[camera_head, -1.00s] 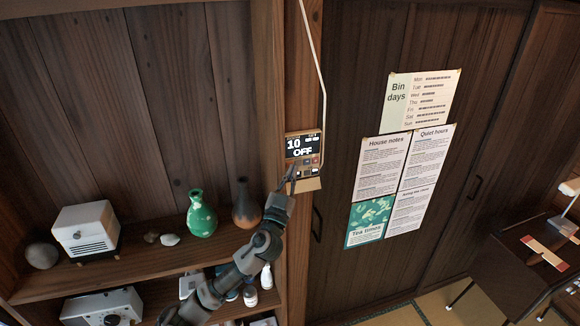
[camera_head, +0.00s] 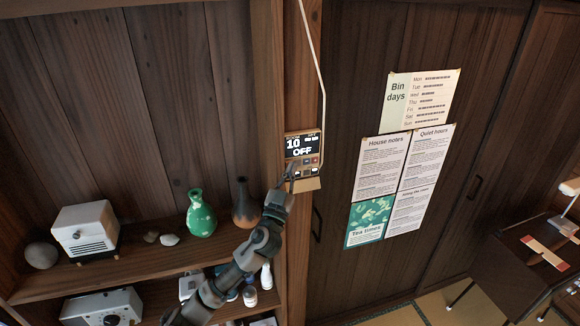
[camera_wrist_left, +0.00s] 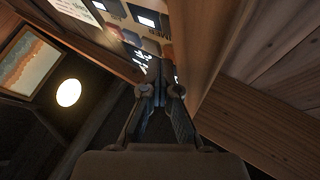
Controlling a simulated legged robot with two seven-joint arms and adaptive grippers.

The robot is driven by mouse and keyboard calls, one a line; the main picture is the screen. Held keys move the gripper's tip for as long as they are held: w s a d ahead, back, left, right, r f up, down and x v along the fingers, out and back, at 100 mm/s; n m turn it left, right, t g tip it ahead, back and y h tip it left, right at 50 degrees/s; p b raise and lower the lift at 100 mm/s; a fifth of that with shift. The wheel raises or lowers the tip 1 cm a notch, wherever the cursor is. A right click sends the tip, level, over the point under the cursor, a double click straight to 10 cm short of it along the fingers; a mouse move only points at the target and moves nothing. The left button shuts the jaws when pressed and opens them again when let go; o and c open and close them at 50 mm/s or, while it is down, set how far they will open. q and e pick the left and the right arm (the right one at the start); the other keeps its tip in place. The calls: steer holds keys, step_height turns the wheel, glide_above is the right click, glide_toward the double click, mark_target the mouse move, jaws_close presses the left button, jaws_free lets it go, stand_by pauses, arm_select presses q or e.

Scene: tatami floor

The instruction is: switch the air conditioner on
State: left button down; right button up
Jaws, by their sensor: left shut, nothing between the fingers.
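The air conditioner's wall controller (camera_head: 303,146) is mounted on the wooden post, and its dark screen reads "10" and "OFF". Below the screen are small buttons, one of them red. My left gripper (camera_head: 291,178) is shut and empty, its fingertips pointing up at the lower left of the controller's button area. In the left wrist view, the shut fingertips (camera_wrist_left: 161,72) are close to the controller's buttons (camera_wrist_left: 128,30); I cannot tell whether they touch. The fingertips hide part of the button area. My right gripper is not in view.
A shelf (camera_head: 150,262) on the left holds a green vase (camera_head: 201,216), a brown vase (camera_head: 245,205) and a white box-shaped device (camera_head: 85,232). A cord (camera_head: 314,55) runs down to the controller. Paper notices (camera_head: 393,165) hang on the dark panel to the right.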

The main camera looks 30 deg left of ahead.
arm_select(q)
steer(key=shift+w+a, duration=0.2)
stand_by(0.5)
steer(key=shift+d, duration=0.1)
steer(key=shift+s+d+f, duration=0.1)
steer(key=shift+s+f, duration=0.05)
steer(key=shift+s, duration=0.35)
steer(key=s+d, duration=0.4)
steer(key=shift+d, duration=0.3)
stand_by(0.4)
